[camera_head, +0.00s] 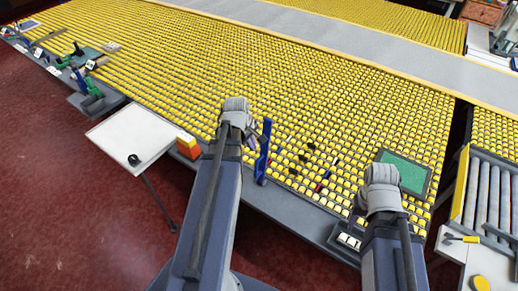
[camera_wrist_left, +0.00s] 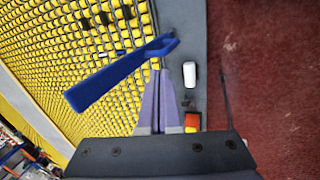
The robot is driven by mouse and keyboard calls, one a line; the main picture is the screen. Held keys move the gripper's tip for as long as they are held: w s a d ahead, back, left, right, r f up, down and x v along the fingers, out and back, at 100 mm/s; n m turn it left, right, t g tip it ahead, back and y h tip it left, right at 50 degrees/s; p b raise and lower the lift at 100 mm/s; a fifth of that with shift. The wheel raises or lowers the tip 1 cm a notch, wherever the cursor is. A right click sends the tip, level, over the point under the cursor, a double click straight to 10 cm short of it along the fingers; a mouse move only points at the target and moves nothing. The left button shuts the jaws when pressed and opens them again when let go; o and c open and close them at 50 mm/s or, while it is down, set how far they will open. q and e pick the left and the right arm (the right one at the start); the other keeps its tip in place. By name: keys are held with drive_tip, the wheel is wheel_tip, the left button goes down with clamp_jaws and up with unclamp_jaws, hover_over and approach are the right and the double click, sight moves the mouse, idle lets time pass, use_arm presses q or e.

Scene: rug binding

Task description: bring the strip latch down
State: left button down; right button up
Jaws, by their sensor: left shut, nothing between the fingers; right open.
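A blue lever, which I take for the strip latch (camera_head: 264,152), stands upright at the near edge of the yellow roller bed in the head view. In the left wrist view the blue lever (camera_wrist_left: 120,76) runs slantwise just past my fingertips. My left gripper (camera_head: 251,142) is beside it, on its left in the head view. Its purple fingers (camera_wrist_left: 170,70) are shut with nothing between them; whether they touch the lever I cannot tell. My right gripper (camera_head: 358,220) is open, mostly hidden by its own wrist, over the near right edge.
A white side table (camera_head: 132,136) with an orange and yellow block (camera_head: 188,147) beside it lies left of my left arm. A green panel (camera_head: 403,172) lies beyond my right wrist. Grey rollers (camera_head: 490,195) stand at the far right. Small dark pieces lie on the bed right of the lever.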

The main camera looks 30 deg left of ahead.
use_arm(q)
drive_tip(key=shift+s+a+r+n, duration=0.2)
drive_tip(key=shift+a+r+n, duration=0.1)
drive_tip(key=shift+a, duration=0.15)
drive_tip(key=shift+s+a+r+n, duration=0.2)
drive_tip(key=shift+a+r+n, duration=0.1)
drive_tip(key=shift+a, duration=0.1)
use_arm(e)
drive_tip(key=shift+s+d+r, duration=0.25)
drive_tip(key=shift+s+r, duration=0.1)
drive_tip(key=shift+r, duration=0.15)
use_arm(q)
drive_tip(key=shift+f, duration=0.2)
use_arm(e)
drive_tip(key=shift+f, duration=0.15)
use_arm(q)
drive_tip(key=b, duration=1)
approach(260, 158)
drive_tip(key=w+f, duration=0.3)
drive_tip(key=f, duration=0.2)
drive_tip(key=shift+w+a+f, duration=0.25)
drive_tip(key=shift+w+a, duration=0.05)
drive_tip(key=shift+a, duration=0.1)
use_arm(e)
wheel_tip(260, 158, down, 10)
